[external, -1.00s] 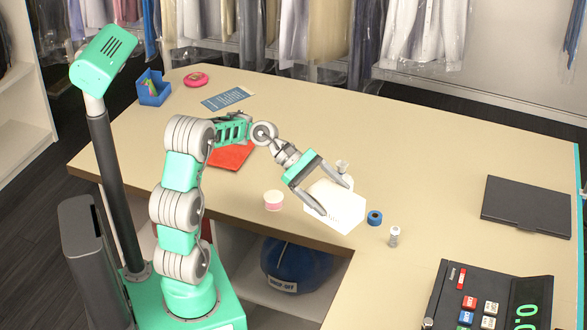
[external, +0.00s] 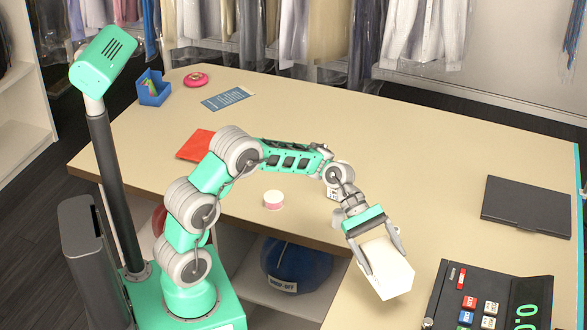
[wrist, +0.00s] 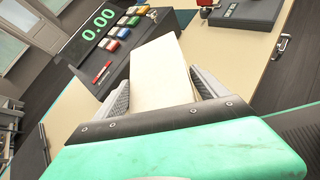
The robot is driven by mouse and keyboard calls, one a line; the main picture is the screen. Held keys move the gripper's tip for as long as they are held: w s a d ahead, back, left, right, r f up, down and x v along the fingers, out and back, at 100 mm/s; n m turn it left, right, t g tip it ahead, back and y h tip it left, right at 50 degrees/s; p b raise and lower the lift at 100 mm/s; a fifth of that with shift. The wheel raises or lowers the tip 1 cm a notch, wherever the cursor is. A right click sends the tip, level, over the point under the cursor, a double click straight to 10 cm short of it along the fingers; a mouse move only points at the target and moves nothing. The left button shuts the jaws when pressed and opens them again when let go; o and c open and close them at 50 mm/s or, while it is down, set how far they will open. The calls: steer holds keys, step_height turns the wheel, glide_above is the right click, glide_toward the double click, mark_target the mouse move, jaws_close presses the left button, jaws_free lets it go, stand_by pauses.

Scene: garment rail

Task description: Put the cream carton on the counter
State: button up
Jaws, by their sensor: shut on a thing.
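The cream carton (external: 388,272), a pale box, is held between the two fingers of my gripper (external: 382,256). It is tilted, in front of the right part of the beige counter (external: 420,130) in the external view. Its height over the counter is hard to tell. In the wrist view the carton (wrist: 165,70) fills the space between the fingers of my gripper (wrist: 165,88), one on each side. The arm and carton hide part of the counter's inner edge.
A cash register (external: 490,300) stands close to the right of the carton. A black flat case (external: 527,205) lies at the far right. A pink-and-white roll (external: 273,200) sits near the front edge, and a red folder (external: 196,145) lies left of it. The middle back of the counter is clear.

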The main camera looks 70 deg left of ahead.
mark_target(396, 268)
steer(key=w+f, duration=0.2)
steer(key=f, duration=0.1)
steer(key=shift+w+d+f, duration=0.25)
steer(key=shift+w+d, duration=0.15)
steer(key=shift+w+f+p, duration=0.1)
steer(key=shift+f+p, duration=0.4)
steer(key=shift+f, duration=1.15)
steer(key=shift+f, duration=0.1)
steer(key=o, duration=1.9)
